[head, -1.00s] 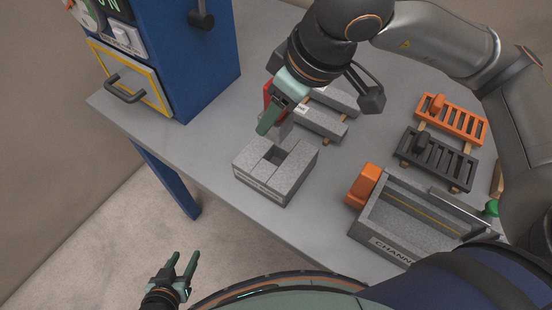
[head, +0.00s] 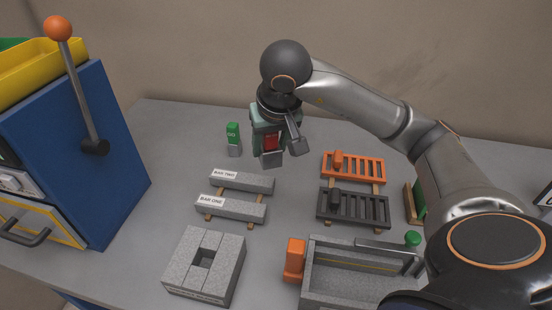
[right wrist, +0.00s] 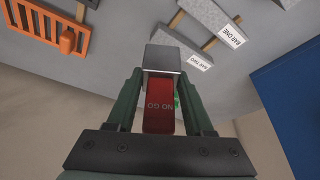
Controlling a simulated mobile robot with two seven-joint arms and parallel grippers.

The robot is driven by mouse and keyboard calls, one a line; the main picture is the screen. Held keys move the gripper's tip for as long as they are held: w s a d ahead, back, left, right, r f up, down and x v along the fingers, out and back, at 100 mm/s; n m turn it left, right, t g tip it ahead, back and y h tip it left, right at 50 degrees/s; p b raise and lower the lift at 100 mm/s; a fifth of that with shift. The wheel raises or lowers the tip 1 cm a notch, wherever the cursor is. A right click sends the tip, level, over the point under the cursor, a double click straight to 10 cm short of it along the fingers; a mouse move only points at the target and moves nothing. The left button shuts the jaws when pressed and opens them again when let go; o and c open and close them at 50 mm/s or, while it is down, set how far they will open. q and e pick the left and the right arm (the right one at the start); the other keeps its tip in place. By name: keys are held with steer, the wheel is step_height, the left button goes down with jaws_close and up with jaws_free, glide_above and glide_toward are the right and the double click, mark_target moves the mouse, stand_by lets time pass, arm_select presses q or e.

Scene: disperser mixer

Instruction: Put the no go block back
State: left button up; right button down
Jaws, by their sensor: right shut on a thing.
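The no go block (head: 270,143) has a red grip marked "NO GO" and a grey end (head: 272,159). My right gripper (head: 268,138) is shut on its red part. In the head view they are above the back of the table, with the grey end downward. In the right wrist view the red part (right wrist: 159,108) sits between the two green fingers, and the grey end (right wrist: 166,59) sticks out beyond them. The green go block (head: 233,133) stands upright on the table, left of my right gripper. My left gripper is out of view.
Bars two (head: 243,181) and one (head: 231,209) lie in front of the gripper. Nearer stands a grey block with a square hole (head: 182,258). Orange (head: 367,166) and black (head: 370,211) racks and a channel box (head: 345,305) lie right; a blue machine (head: 112,170) stands left.

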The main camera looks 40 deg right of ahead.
steer(key=shift+m+h, duration=0.3)
steer(key=shift+m, duration=0.3)
steer(key=w+d+f, duration=0.5)
steer(key=w+d, duration=0.1)
steer(key=w+d+f, duration=0.3)
steer(key=w+d, duration=0.1)
steer(key=shift+d+f+p, duration=0.1)
steer(key=shift+f+p, duration=0.2)
steer(key=shift+p, duration=0.05)
steer(key=shift+w+d+f, duration=0.2)
steer(key=shift+w+f, duration=0.15)
steer(key=shift+f, duration=0.1)
steer(key=shift+w+d+f, duration=0.1)
steer(key=shift+d+f, duration=0.05)
steer(key=shift+f, duration=1.5)
